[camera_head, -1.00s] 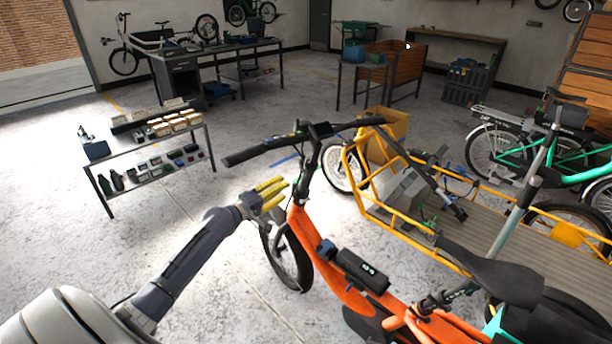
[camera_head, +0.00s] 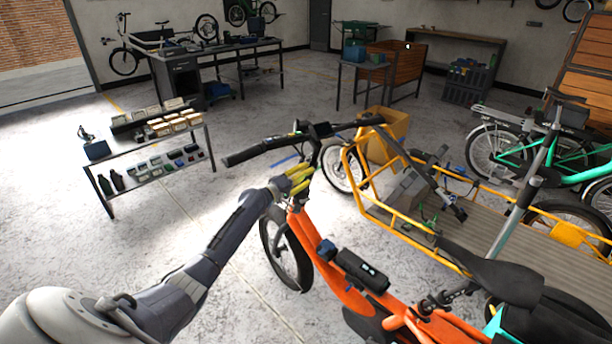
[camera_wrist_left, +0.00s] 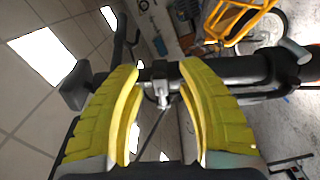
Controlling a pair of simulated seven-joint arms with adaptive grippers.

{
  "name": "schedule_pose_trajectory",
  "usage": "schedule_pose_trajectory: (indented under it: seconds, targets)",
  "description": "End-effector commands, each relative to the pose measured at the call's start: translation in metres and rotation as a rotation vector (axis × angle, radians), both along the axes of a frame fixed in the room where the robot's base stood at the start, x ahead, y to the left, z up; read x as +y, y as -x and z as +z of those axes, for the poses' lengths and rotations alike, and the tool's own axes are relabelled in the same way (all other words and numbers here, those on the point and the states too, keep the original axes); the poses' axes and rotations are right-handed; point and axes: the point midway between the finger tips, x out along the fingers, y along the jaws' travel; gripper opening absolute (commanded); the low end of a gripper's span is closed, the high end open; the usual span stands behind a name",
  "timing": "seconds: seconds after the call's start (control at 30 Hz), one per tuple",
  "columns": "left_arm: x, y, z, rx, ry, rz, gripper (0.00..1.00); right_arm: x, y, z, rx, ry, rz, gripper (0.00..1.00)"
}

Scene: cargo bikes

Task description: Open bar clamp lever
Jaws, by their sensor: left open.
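My left gripper (camera_head: 302,178), with yellow fingers, is at the orange bike's steering stem (camera_head: 303,193), below the handlebar (camera_head: 290,142). In the left wrist view the two yellow fingers (camera_wrist_left: 159,70) are open, one on each side of a small silver metal piece (camera_wrist_left: 162,94) on a black bar (camera_wrist_left: 222,70). This piece looks like the clamp lever, and it sits in the gap between the fingers. I cannot tell whether a finger touches it. In the head view the lever is hidden or too small to make out. My right gripper is not in view.
The orange bike frame (camera_head: 338,277) stands just right of my left arm. A yellow cargo bike (camera_head: 376,211) is beyond it. A low parts table (camera_head: 150,146) stands to the left, and the floor between is clear.

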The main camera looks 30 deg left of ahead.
Motion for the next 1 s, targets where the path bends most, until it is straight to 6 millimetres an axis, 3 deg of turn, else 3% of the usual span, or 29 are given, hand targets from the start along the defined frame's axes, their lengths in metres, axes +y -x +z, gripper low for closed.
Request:
schedule_pose_trajectory:
  seconds: [0.4,0.73,1.0]
  targets:
    - [-0.0006,-0.0027,0.0003,0.000,0.000,0.000,0.40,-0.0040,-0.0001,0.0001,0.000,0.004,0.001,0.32]
    - [-0.0005,-0.0026,0.0003,0.000,0.000,0.000,0.01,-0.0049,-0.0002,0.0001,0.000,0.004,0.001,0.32]
    - [-0.0004,-0.0027,0.0003,0.000,0.000,0.000,0.00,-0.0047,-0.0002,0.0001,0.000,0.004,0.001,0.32]
